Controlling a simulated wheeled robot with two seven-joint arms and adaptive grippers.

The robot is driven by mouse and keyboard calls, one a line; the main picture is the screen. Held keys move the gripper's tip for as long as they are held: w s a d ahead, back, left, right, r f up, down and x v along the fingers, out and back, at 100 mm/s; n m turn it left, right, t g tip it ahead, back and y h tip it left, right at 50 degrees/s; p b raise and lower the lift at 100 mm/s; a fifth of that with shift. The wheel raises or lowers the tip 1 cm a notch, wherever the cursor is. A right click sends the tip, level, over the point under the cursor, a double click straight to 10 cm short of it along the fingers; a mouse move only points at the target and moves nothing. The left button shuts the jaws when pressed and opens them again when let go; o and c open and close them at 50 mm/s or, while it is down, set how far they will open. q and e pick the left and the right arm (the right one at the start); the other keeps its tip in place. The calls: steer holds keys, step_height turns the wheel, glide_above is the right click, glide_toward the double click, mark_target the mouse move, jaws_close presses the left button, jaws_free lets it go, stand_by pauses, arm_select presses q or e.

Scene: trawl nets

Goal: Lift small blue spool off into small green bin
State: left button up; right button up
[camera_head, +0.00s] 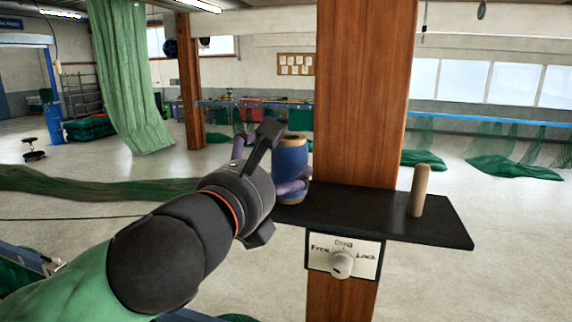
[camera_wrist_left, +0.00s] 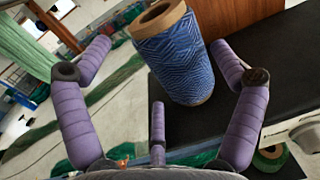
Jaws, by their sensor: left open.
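The small blue spool (camera_head: 291,160), wound with blue twine on a tan core, stands at the left end of a black shelf (camera_head: 340,207) on a wooden post. My left gripper (camera_head: 268,166) reaches it from the left and front, with purple padded fingers. In the left wrist view the spool (camera_wrist_left: 180,62) looks tilted and lies between the spread fingers of the open gripper (camera_wrist_left: 160,65). Gaps show beside the spool there, so it is not clasped. I cannot make out the small green bin for certain. My right gripper is out of view.
An upright wooden peg (camera_head: 419,190) stands at the shelf's right end. A plate with a knob (camera_head: 342,263) is mounted below the shelf. The wooden post (camera_head: 362,90) rises behind it. Green netting (camera_head: 130,75) hangs at the left.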

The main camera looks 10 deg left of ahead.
mark_target(276, 167)
arm_select(q)
steer(key=w, duration=0.2)
steer(key=w+d, duration=0.1)
steer(key=shift+w+f, duration=0.1)
steer(key=shift+w, duration=0.3)
steer(key=shift+s+a, duration=0.2)
steer(key=shift+d, duration=0.15)
steer(key=c, duration=1)
steer(key=shift+c, duration=0.2)
step_height(276, 167, up, 10)
steer(key=p, duration=0.2)
steer(key=shift+p, duration=0.4)
